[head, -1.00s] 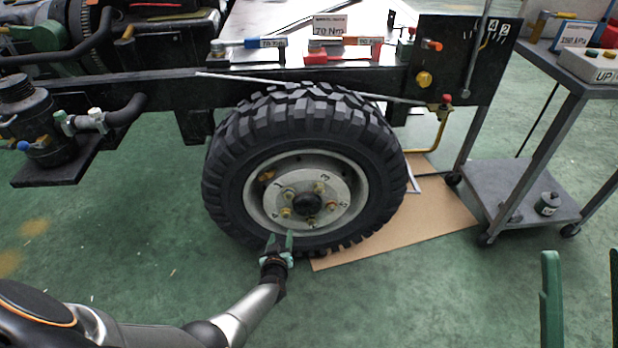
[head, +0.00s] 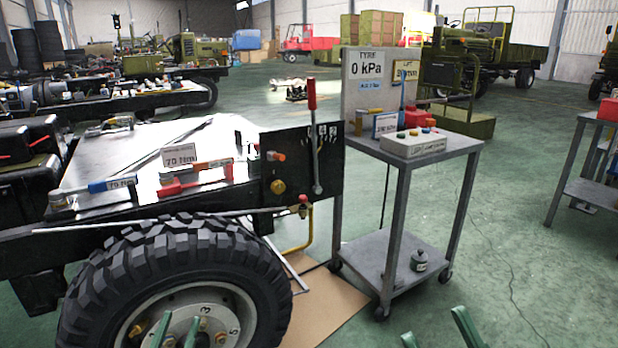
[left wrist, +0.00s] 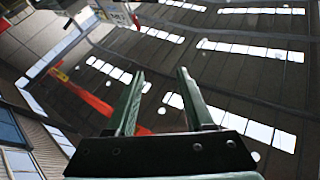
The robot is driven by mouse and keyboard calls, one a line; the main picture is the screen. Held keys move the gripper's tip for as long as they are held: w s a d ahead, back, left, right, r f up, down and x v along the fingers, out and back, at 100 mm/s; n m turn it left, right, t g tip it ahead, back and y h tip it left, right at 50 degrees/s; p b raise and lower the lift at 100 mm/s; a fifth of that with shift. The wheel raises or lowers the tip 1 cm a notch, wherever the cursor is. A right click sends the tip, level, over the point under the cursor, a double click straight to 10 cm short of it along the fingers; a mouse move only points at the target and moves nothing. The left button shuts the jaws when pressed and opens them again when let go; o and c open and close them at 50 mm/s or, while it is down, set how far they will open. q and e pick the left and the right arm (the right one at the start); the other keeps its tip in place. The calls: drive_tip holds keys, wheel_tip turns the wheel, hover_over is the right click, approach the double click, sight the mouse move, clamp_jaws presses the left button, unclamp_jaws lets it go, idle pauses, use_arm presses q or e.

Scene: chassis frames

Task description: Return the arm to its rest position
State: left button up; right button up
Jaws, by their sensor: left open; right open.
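My left gripper (head: 175,332) shows at the bottom of the head view as two green fingers, pointing up in front of the wheel (head: 115,278). The left wrist view shows its fingers (left wrist: 156,100) apart with nothing between them; that camera looks toward the roof. The rest of the left arm is out of the head view. My right gripper (head: 436,334) shows only its two green fingertips at the bottom edge, apart and empty, over the green floor.
The black chassis plate (head: 330,160) with a red-handled lever stands above the wheel. A grey trolley (head: 395,245) with a control box (head: 413,147) stands right of it. A cardboard sheet (head: 325,312) lies on the floor. The floor at right is open up to another trolley (head: 592,180).

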use_arm(q)
drive_tip(key=s+d+r+m+h, duration=0.5)
drive_tip(key=s+r+h, duration=0.1)
drive_tip(key=s+r, duration=0.35)
drive_tip(key=s+d+r+m+h, duration=0.4)
drive_tip(key=s+d+r+h, duration=0.3)
drive_tip(key=r, duration=0.4)
drive_tip(key=w+a+f+n+g+y+p, duration=0.5)
drive_tip(key=f+n+y+p, duration=0.5)
drive_tip(key=p, duration=0.7)
use_arm(e)
drive_tip(key=w+d+f+m+g+h, duration=0.3)
drive_tip(key=w+f+m+g+h, duration=0.2)
drive_tip(key=w+f+m+h, duration=0.45)
use_arm(q)
drive_tip(key=s+f+g+y+p, duration=0.3)
drive_tip(key=s+f+g+p, duration=0.5)
drive_tip(key=f+p, duration=0.2)
drive_tip(key=shift+s+a+y+p, duration=0.15)
drive_tip(key=shift+a+y+p, duration=0.15)
drive_tip(key=shift+a+p, duration=0.1)
use_arm(e)
drive_tip(key=s+d+f+m+g+h, duration=0.1)
drive_tip(key=s+f+g+h, duration=0.2)
drive_tip(key=s+f+g, duration=0.5)
drive_tip(key=s+f, duration=0.2)
drive_tip(key=s, duration=0.1)
drive_tip(key=shift+s+h, duration=0.3)
drive_tip(key=shift+h, duration=0.05)
drive_tip(key=shift+d, duration=0.1)
